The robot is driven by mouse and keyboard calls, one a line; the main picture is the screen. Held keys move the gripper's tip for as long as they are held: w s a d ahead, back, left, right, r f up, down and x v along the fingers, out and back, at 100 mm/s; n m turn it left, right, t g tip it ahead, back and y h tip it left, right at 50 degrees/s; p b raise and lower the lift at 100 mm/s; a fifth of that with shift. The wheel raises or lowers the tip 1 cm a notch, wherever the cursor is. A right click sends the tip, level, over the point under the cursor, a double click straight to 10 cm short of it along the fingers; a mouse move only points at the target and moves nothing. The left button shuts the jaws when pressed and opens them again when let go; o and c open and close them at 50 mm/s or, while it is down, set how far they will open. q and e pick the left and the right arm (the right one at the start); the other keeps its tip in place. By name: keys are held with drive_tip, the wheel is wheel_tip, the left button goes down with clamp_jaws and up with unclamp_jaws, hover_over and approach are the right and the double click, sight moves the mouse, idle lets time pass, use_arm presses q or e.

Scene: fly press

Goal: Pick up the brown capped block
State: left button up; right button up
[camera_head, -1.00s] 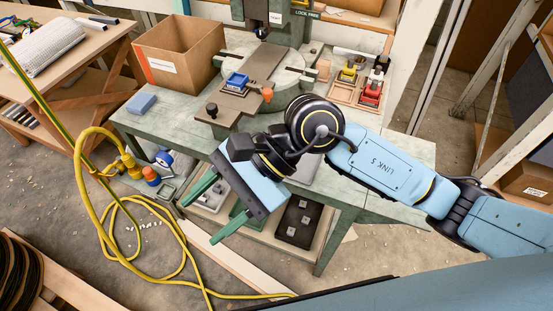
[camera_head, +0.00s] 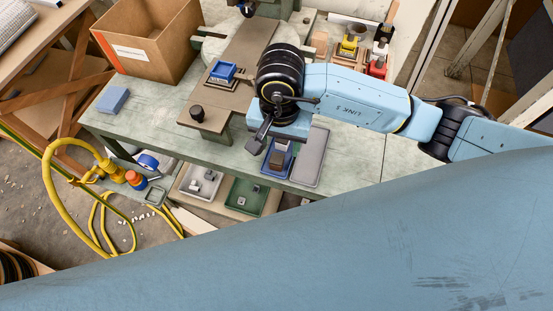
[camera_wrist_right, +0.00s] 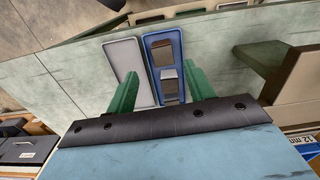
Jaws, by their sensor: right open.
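A block with a brown top (camera_head: 277,158) stands in a blue tray (camera_head: 266,168) at the front edge of the green bench, and I take it for the brown capped block. My right gripper is over the bench close to this tray. Its fingers are hidden under the wrist in the head view. In the right wrist view the two green fingers of my right gripper (camera_wrist_right: 161,73) are apart and empty, with the blue tray (camera_wrist_right: 149,62) beyond and between them. Brown and grey shapes show inside that tray. My left gripper is not in view.
A grey tray (camera_head: 310,160) lies right beside the blue one. A fixture with a small blue holder (camera_head: 222,72), a black knob (camera_head: 196,111), a cardboard box (camera_head: 150,45) and a blue block (camera_head: 113,100) are to the left. The bench front left is clear.

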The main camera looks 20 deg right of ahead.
sight(277, 158)
drive_tip(key=shift+f, duration=0.5)
wheel_tip(277, 158, down, 2)
drive_tip(key=shift+w+a+f, duration=0.15)
drive_tip(key=shift+f, duration=0.1)
wheel_tip(277, 158, down, 2)
drive_tip(key=shift+w+f, duration=0.1)
drive_tip(key=shift+f, duration=0.3)
drive_tip(key=shift+c, duration=0.2)
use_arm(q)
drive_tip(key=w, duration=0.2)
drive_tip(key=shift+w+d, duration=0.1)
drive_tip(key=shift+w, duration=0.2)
use_arm(e)
drive_tip(key=c, duration=1)
wheel_tip(277, 158, up, 10)
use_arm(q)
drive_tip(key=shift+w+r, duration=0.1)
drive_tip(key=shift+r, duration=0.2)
use_arm(e)
drive_tip(key=w+d+r+n, duration=0.6)
drive_tip(key=d+r, duration=0.1)
drive_tip(key=d, duration=0.3)
drive_tip(key=shift+w+d+r, duration=0.15)
drive_tip(key=shift+w+r, duration=0.15)
drive_tip(key=shift+w, duration=0.05)
